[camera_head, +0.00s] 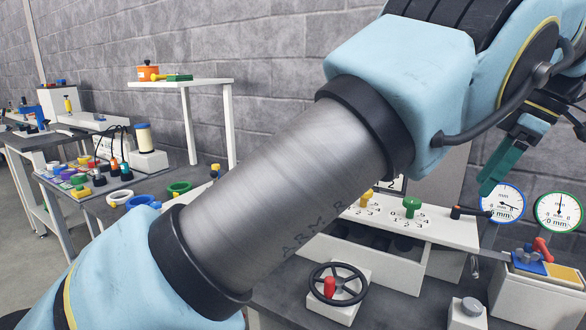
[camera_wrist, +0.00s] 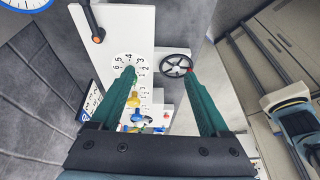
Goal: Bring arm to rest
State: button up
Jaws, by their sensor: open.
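My arm (camera_head: 290,170), pale blue with a bare metal section, stretches diagonally across the head view from lower left to upper right. It hides much of the bench behind it. My gripper (camera_wrist: 160,75) has two dark green fingers. In the wrist view they stand well apart with nothing held between them. In the head view one green finger (camera_head: 502,162) points down at the right, in front of the wall and near the gauges; the rest of the gripper is partly cut off.
A black handwheel (camera_head: 339,284) with a red knob stands below my arm. A white panel (camera_head: 455,228) with a green knob (camera_head: 412,205) lies behind. Two round gauges (camera_head: 502,202) (camera_head: 558,211) stand right. A side table (camera_head: 110,185) holds coloured parts; a white shelf (camera_head: 205,84) rises behind.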

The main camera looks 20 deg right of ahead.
jog(key=w+a+f+m+g, duration=0.1)
jog(key=w+a+f, duration=0.1)
jog(key=w+a, duration=0.9)
jog(key=w+a+f+m+g, duration=0.1)
jog(key=w+a+f, duration=0.2)
jog(key=w+a, duration=0.85)
jog(key=w+a+f+m+h, duration=0.1)
jog(key=w+a+f, duration=0.15)
jog(key=a, duration=0.45)
jog(key=w+a+f+m+h, duration=0.1)
jog(key=w+a, duration=0.2)
jog(key=a, duration=0.5)
jog(key=w+a+f+m, duration=0.1)
jog(key=w+a+f, duration=0.1)
jog(key=a, duration=0.5)
jog(key=s+a+f+m, duration=0.1)
jog(key=s+a+f, duration=0.1)
jog(key=s+a, duration=0.2)
jog(key=s+a+f+m, duration=0.2)
jog(key=s+a, duration=0.3)
jog(key=a, duration=0.6)
jog(key=shift+s+f+h, duration=0.15)
jog(key=shift+f+h, duration=0.15)
jog(key=shift+h, duration=0.1)
jog(key=shift+a, duration=0.1)
